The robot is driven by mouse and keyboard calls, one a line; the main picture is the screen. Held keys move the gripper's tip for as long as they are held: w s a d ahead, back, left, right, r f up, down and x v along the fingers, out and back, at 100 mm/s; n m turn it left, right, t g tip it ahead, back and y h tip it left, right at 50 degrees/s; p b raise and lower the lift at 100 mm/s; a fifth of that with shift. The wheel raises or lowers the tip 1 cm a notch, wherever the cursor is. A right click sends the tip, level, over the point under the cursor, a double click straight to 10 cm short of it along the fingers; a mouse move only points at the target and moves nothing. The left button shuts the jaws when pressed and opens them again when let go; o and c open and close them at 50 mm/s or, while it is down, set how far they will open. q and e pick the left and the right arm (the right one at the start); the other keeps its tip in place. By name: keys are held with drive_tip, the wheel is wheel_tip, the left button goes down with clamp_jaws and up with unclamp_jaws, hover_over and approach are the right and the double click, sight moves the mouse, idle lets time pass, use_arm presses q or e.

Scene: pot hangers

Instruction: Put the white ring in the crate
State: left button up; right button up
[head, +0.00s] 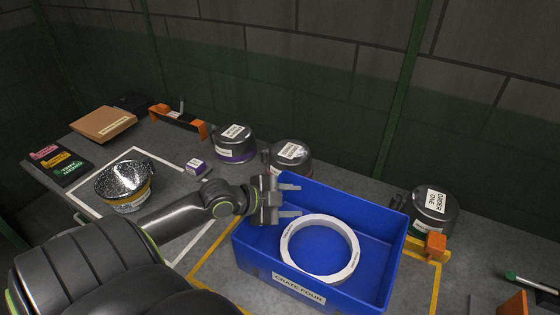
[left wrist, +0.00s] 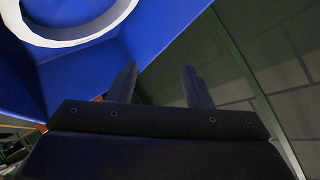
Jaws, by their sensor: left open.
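The white ring (head: 287,250) lies inside the blue crate (head: 262,263), which carries a "CRATE FOUR" label on its front wall. In the left wrist view the ring (left wrist: 72,38) shows at the top left against the blue crate (left wrist: 158,35). My left gripper (head: 290,200) is over the crate's left part, behind and left of the ring. Its two fingers are apart with nothing between them, and they do not touch the ring. It also shows in the left wrist view (left wrist: 160,85). My right gripper is not in view.
Lidded pots (head: 235,144), (head: 291,157) stand behind the crate, and another pot (head: 434,211) stands to its right by an orange bracket (head: 435,246). A speckled bowl (head: 124,185), a small purple box (head: 196,168) and a cardboard box (head: 103,124) are at the left.

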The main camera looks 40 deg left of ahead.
use_arm(q)
drive_tip(key=v, duration=0.3)
drive_tip(key=shift+s+r, duration=0.15)
drive_tip(key=shift+s, duration=0.1)
idle(0.5)
